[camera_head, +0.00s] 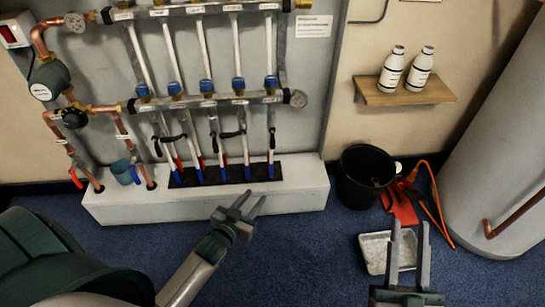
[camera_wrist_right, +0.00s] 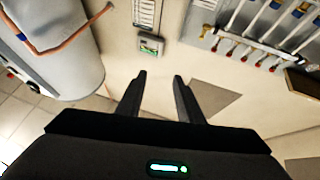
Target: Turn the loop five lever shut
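My right gripper (camera_head: 409,228) is open and empty, low on the right, far from the levers. It also shows open in the right wrist view (camera_wrist_right: 159,76).
A black bucket (camera_head: 364,178), a red tool with an orange cord (camera_head: 402,203) and a grey tray (camera_head: 388,252) stand on the floor at right. A wooden shelf (camera_head: 404,92) holds two white bottles. A large white cylinder (camera_head: 500,150) is at far right. The white plinth (camera_head: 300,190) juts out below the manifold.

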